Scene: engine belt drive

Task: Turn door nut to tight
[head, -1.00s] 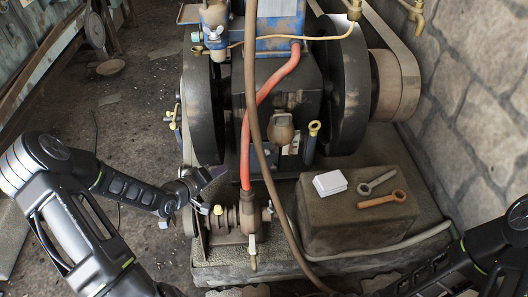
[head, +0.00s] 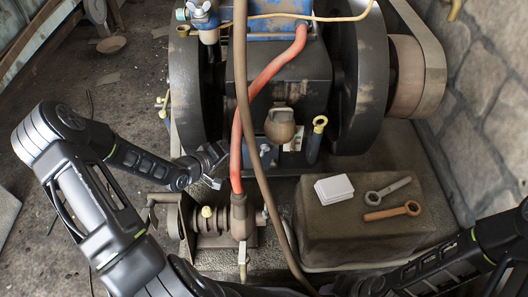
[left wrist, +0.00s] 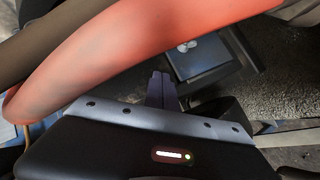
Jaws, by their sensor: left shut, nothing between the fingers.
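My left gripper (head: 215,163) is beside the red hose (head: 236,140), in front of the engine's black body. In the left wrist view its fingers (left wrist: 161,88) are together and empty, below the red hose (left wrist: 120,55) that crosses the picture. Just beyond the fingertips is a dark plate (left wrist: 205,60) with a small pale round piece (left wrist: 187,46), possibly the door nut; I cannot tell for sure. In the head view a small blue-grey plate (head: 265,153) sits low on the engine front, right of the hose. My right gripper is not visible; only its arm shows.
A brown hose (head: 241,90) hangs in front of the engine. Large flywheels (head: 362,85) flank it. Open floor lies at the left.

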